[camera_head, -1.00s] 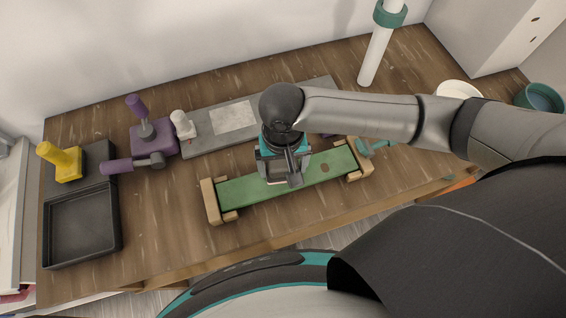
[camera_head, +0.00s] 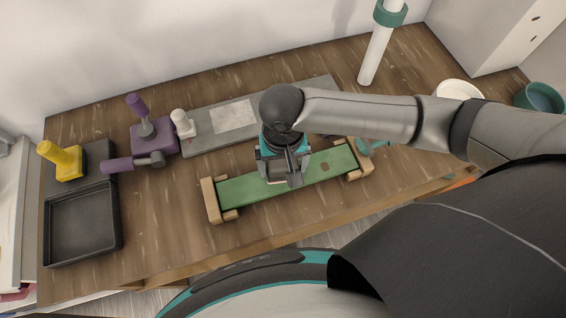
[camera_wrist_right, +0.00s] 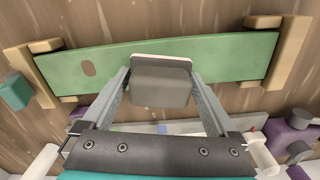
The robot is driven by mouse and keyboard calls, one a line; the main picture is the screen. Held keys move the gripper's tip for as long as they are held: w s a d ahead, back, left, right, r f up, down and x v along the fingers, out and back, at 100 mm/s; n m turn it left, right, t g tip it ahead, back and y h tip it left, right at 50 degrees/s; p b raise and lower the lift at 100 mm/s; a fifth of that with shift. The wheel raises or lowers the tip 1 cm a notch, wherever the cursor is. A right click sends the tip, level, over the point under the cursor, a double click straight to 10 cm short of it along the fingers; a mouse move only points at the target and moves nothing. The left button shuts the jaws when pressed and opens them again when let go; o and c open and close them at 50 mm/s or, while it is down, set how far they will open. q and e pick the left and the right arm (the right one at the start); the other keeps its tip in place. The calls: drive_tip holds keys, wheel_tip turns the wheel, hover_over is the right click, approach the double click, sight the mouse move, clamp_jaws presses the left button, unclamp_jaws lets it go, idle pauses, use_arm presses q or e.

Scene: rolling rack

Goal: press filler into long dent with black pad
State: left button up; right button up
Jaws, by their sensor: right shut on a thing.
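The green board (camera_head: 248,187) lies across wooden end blocks near the table's front edge. An oval brown spot (camera_head: 325,167) shows on its right part and also in the right wrist view (camera_wrist_right: 89,68). My right gripper (camera_wrist_right: 160,82) is shut on a dark grey block with a pale edge, which I take as the black pad (camera_wrist_right: 160,88). The pad is over the middle of the board; I cannot tell whether it touches. In the head view my right gripper (camera_head: 284,177) hides most of the pad. No long dent or filler shows; the covered stretch is hidden. My left gripper is not in view.
A dark tray (camera_head: 118,225) and a yellow-handled block (camera_head: 66,160) are at the left. A purple clamp-like tool (camera_head: 155,140), a white-handled piece (camera_head: 183,124) and a grey slab (camera_head: 210,137) lie behind the board. A white post (camera_head: 376,55) stands at the back.

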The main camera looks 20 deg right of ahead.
drive_tip(key=shift+s+f+p, duration=0.15)
drive_tip(key=shift+f+p, duration=0.05)
drive_tip(key=shift+p, duration=0.3)
idle(1.6)
wheel_tip(320, 180, up, 8)
drive_tip(key=p, duration=0.9)
drive_tip(key=shift+f+p, duration=0.25)
drive_tip(key=shift+p, duration=0.1)
drive_tip(key=shift+f, duration=0.1)
drive_tip(key=shift+w+d+f+b, duration=0.1)
drive_tip(key=shift+w+b, duration=0.4)
drive_tip(key=shift+b, duration=0.05)
drive_tip(key=w+d+r+n+b, duration=0.1)
drive_tip(key=w+d+r+b, duration=0.5)
drive_tip(key=b, duration=1.7)
drive_tip(key=shift+w+d+r+n, duration=0.35)
drive_tip(key=shift+w+d+n, duration=0.05)
drive_tip(key=shift+w, duration=0.3)
